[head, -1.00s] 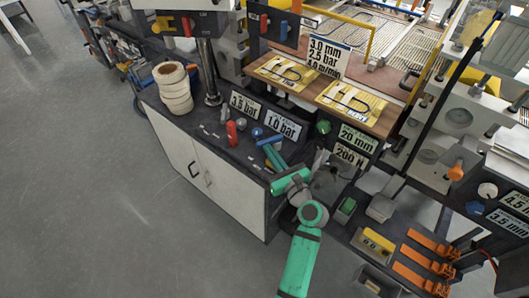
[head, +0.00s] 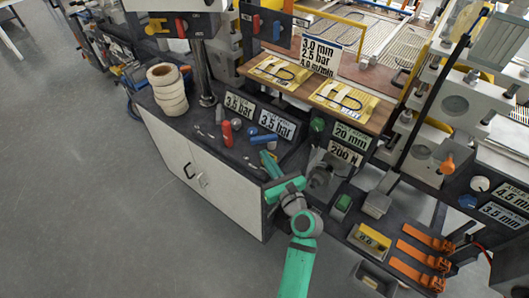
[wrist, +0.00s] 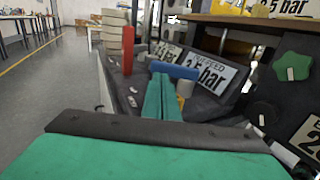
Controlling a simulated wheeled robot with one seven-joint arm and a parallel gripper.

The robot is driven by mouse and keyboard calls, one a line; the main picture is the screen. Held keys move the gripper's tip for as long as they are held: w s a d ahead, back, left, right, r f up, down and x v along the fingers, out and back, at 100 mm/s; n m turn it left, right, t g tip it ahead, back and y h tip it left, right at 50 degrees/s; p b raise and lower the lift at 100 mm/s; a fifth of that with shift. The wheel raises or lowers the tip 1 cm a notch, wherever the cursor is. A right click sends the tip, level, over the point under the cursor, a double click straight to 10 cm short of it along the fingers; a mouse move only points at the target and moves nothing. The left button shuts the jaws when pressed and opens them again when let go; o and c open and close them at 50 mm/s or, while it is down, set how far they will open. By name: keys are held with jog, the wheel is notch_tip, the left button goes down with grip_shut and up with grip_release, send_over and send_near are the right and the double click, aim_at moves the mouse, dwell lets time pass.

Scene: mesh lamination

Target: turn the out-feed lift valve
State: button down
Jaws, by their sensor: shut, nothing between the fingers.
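The out-feed lift valve shows as a blue handle (head: 264,139) on the dark counter, in front of a plate (head: 276,124) reading 3.5 bar. In the wrist view the blue handle (wrist: 175,71) lies crosswise just beyond my fingertips, and the plate (wrist: 215,72) behind it ends its top line in "FEED". My gripper (head: 268,160) is green, shut and empty, pointing at the handle. Its fingers (wrist: 160,85) sit side by side; whether they touch the handle I cannot tell. A red handle (head: 227,133) stands upright to the left, by another 3.5 bar plate (head: 239,105).
A stack of cream rolls (head: 167,88) stands at the counter's left, beside a metal column (head: 204,75). A green knob (wrist: 292,67) is on the dark panel to the right. Orange levers (head: 420,262) are at lower right. The floor at left is clear.

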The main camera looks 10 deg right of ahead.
jog(key=s, duration=1)
jog(key=shift+d, duration=0.3)
